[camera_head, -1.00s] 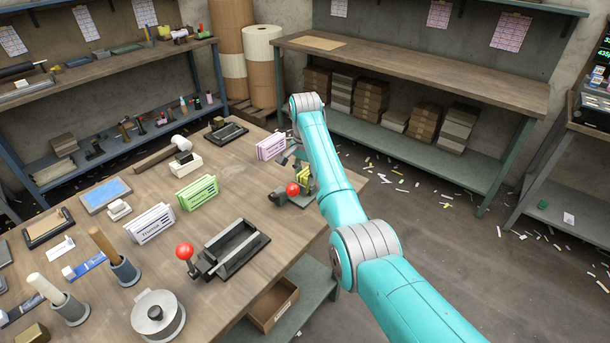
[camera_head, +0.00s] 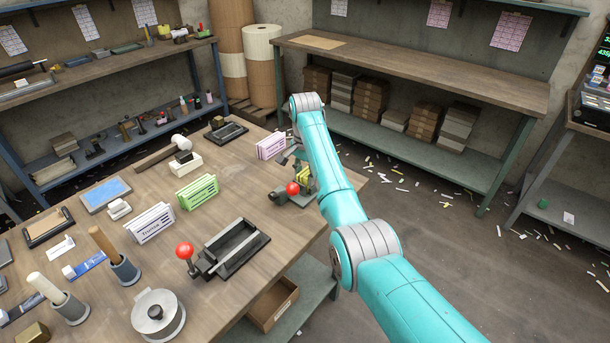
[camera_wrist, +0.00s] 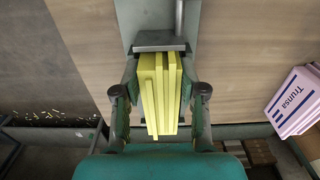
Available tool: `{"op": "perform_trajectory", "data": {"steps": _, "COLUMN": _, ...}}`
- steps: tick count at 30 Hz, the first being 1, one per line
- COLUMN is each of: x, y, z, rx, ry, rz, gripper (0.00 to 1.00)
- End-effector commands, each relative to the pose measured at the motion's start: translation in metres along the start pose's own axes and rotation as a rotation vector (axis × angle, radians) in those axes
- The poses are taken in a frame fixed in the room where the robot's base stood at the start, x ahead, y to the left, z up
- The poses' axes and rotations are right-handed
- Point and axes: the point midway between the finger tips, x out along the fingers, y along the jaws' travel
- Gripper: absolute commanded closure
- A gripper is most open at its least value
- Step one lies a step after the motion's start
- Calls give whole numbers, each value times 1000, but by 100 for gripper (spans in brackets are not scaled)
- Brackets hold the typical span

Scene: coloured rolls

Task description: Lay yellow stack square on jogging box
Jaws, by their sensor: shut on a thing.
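The yellow stack (camera_wrist: 158,95) is several thin yellow slabs with uneven lower ends in the wrist view. My gripper (camera_wrist: 160,78) is shut on it, one finger on each side. In the head view, the stack (camera_head: 305,175) shows partly beside my arm, by a dark fixture with a red ball (camera_head: 292,189). A grey metal part (camera_wrist: 160,42) lies at the stack's upper end in the wrist view; I cannot tell whether they touch. A black open-topped tray (camera_head: 230,248) with a red-ball lever stands nearer on the table. I cannot tell which fixture is the jogging box.
A pink stack (camera_head: 271,146) stands close to my gripper, and it also shows in the wrist view (camera_wrist: 295,101). Green (camera_head: 198,192) and white (camera_head: 150,223) stacks stand farther left. The wooden table (camera_head: 265,200) has bare room between the stacks and fixtures.

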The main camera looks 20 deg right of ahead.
Motion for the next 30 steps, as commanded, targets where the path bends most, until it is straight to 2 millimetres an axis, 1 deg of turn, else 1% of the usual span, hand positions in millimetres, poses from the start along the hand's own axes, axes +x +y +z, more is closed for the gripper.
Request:
{"op": "perform_trajectory", "data": {"steps": 9, "x": -1, "y": 0, "z": 0, "rx": 0, "ry": 1, "rz": -1, "gripper": 87}}
{"op": "perform_trajectory", "data": {"steps": 10, "x": -1, "y": 0, "z": 0, "rx": 0, "ry": 1, "rz": -1, "gripper": 51}}
{"op": "perform_trajectory", "data": {"steps": 11, "x": -1, "y": 0, "z": 0, "rx": 0, "ry": 1, "rz": -1, "gripper": 44}}
{"op": "perform_trajectory", "data": {"steps": 12, "x": 0, "y": 0, "z": 0, "rx": 0, "ry": 1, "rz": -1, "gripper": 34}}
{"op": "perform_trajectory", "data": {"steps": 13, "x": 0, "y": 0, "z": 0, "rx": 0, "ry": 1, "rz": -1, "gripper": 30}}
{"op": "perform_trajectory", "data": {"steps": 19, "x": 0, "y": 0, "z": 0, "rx": 0, "ry": 0, "rz": 0, "gripper": 30}}
{"op": "perform_trajectory", "data": {"steps": 20, "x": 0, "y": 0, "z": 0, "rx": 0, "ry": 0, "rz": 0, "gripper": 27}}
{"op": "perform_trajectory", "data": {"steps": 21, "x": 0, "y": 0, "z": 0, "rx": 0, "ry": 0, "rz": 0, "gripper": 17}}
{"op": "perform_trajectory", "data": {"steps": 22, "x": 0, "y": 0, "z": 0, "rx": 0, "ry": 0, "rz": 0, "gripper": 9}}
{"op": "perform_trajectory", "data": {"steps": 23, "x": 0, "y": 0, "z": 0, "rx": 0, "ry": 0, "rz": 0, "gripper": 4}}
{"op": "perform_trajectory", "data": {"steps": 30, "x": 0, "y": 0, "z": 0, "rx": 0, "ry": 0, "rz": 0, "gripper": 4}}
